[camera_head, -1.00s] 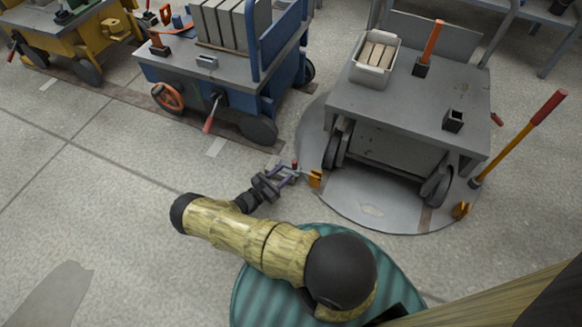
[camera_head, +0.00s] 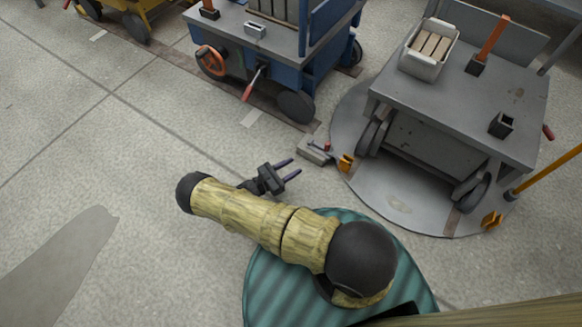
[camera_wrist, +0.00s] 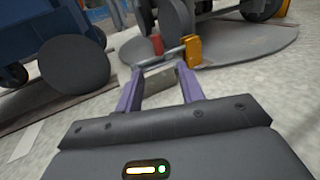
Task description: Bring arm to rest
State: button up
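My gripper (camera_head: 290,169) shows in the head view above the bare floor, in front of the carts. Its two purple fingers are apart with nothing between them. In the wrist view the open fingers (camera_wrist: 160,90) point toward a small grey block on the floor and the round floor plate. My arm, with yellowish sleeves and black joints, is bent low over my green ribbed base. The gripper touches nothing that I can see.
A grey cart (camera_head: 460,95) with a bin of blocks (camera_head: 430,60) stands on a round floor plate (camera_head: 400,205) at right. A small grey block (camera_head: 313,151) with a red knob and an orange pedal (camera_head: 346,163) lie near the gripper. A blue cart (camera_head: 330,65) stands behind.

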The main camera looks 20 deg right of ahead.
dwell(0.3)
jog(key=s+a+r+m+g+y+p, duration=0.1)
jog(key=s+r+m+y+p, duration=0.45)
jog(key=r, duration=1.35)
jog(key=s+r+m+y+p, duration=0.3)
jog(key=r+m+y+p, duration=0.45)
jog(key=r, duration=1.15)
jog(key=s+a+r+m+g+y+p, duration=0.1)
jog(key=s+r+m+y+p, duration=0.5)
jog(key=r, duration=1.3)
notch_tip(320, 180, up, 38)
jog(key=w+m+h+p, duration=0.1)
jog(key=m+p, duration=0.1)
jog(key=p, duration=3.6)
jog(key=shift+w+r+h+p, duration=0.15)
jog(key=shift+w+h+p, duration=0.15)
jog(key=shift+p, duration=0.05)
